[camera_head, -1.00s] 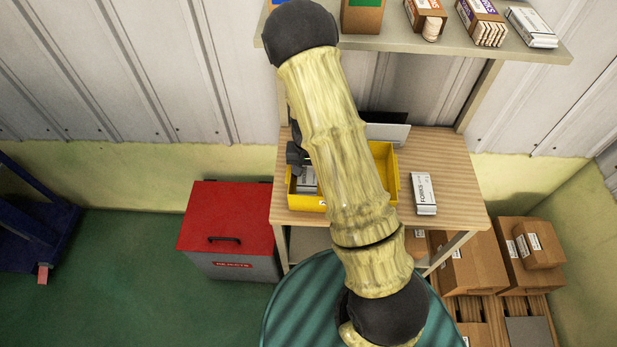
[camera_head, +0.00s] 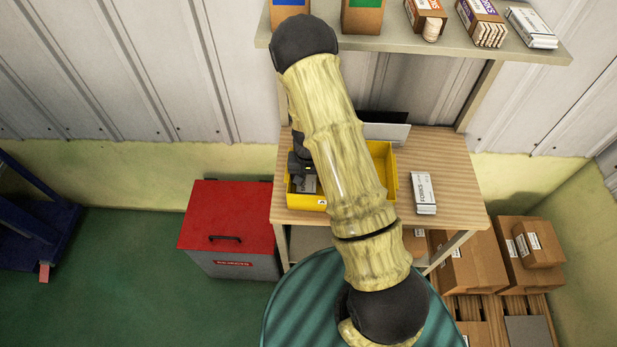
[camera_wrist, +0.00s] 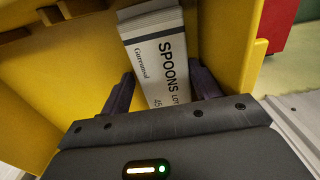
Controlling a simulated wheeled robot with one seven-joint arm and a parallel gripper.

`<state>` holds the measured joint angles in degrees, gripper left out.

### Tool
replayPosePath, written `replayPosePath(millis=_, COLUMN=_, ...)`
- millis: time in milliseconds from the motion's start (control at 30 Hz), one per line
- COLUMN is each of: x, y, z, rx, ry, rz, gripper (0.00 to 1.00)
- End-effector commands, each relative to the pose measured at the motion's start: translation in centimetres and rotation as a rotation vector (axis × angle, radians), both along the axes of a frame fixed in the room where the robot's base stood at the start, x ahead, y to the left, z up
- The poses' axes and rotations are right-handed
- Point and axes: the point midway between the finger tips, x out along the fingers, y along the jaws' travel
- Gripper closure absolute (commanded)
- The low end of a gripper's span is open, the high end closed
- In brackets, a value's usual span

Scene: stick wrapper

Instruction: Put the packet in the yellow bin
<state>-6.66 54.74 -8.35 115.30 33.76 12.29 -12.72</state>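The yellow bin (camera_head: 388,166) stands on the wooden table, partly hidden behind my arm in the head view. Its yellow walls (camera_wrist: 45,90) fill much of the wrist view. A white and grey packet marked SPOONS (camera_wrist: 165,50) is inside the bin and leans at a slant. In the head view only a small part of this packet (camera_head: 309,185) shows. My gripper (camera_wrist: 163,72) is low in the bin, with one dark finger on each side of the packet. The fingers are spread apart and look slightly clear of its edges; contact is hard to judge.
A white FORKS packet (camera_head: 423,192) lies on the table right of the bin. A shelf (camera_head: 400,42) with several boxes and packets is above. A red-lidded rejects box (camera_head: 228,220) stands left of the table. Cardboard boxes (camera_head: 472,262) stand at the right.

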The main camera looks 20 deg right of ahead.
Motion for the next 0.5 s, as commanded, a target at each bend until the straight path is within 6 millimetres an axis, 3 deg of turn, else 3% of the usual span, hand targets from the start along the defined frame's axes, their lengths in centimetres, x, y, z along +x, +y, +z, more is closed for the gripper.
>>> replayPosePath(millis=267, x=0.0, y=0.0, z=0.6, rx=0.001, ry=-0.001, rz=0.002, gripper=0.37)
replayPosePath(millis=500, x=0.1, y=0.1, z=3.4, rx=0.000, ry=-0.004, rz=0.002, gripper=0.37)
